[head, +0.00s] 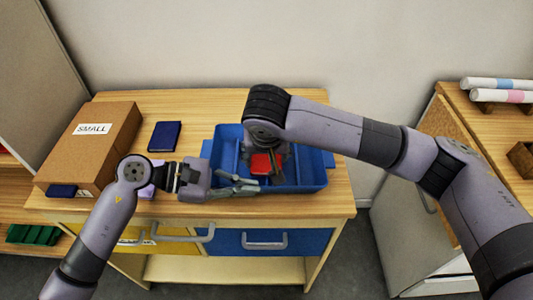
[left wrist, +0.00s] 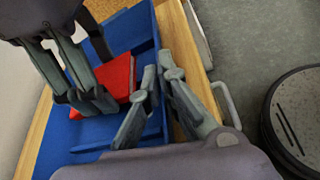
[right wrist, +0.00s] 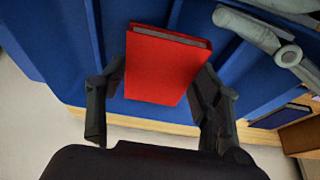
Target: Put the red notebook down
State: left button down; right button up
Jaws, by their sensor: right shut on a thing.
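The red notebook (head: 260,163) is held between the fingers of my right gripper (right wrist: 161,72), inside the outline of the blue tray (head: 312,188). Its red cover and grey page edge show in the right wrist view (right wrist: 165,68). It is also seen beside the right fingers in the left wrist view (left wrist: 117,78). I cannot tell whether it touches the tray floor. My left gripper (head: 257,184) is over the tray's front left part, close to the right gripper; its fingertips come nearly together with nothing seen between them (left wrist: 158,62).
A cardboard box marked SMALL (head: 112,128) and a dark blue notebook (head: 165,136) are on the wooden table (head: 205,105), left of the tray. Another dark blue item (head: 62,190) lies by the box. A second table with rolls (head: 500,84) stands at the right.

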jog(key=shift+f, duration=0.45)
jog(key=o, duration=1.5)
jog(key=v, duration=1.3)
jog(key=shift+w, duration=0.15)
pick_arm(q)
jog(key=c, duration=1.7)
grip_release()
jog(key=shift+a, duration=0.1)
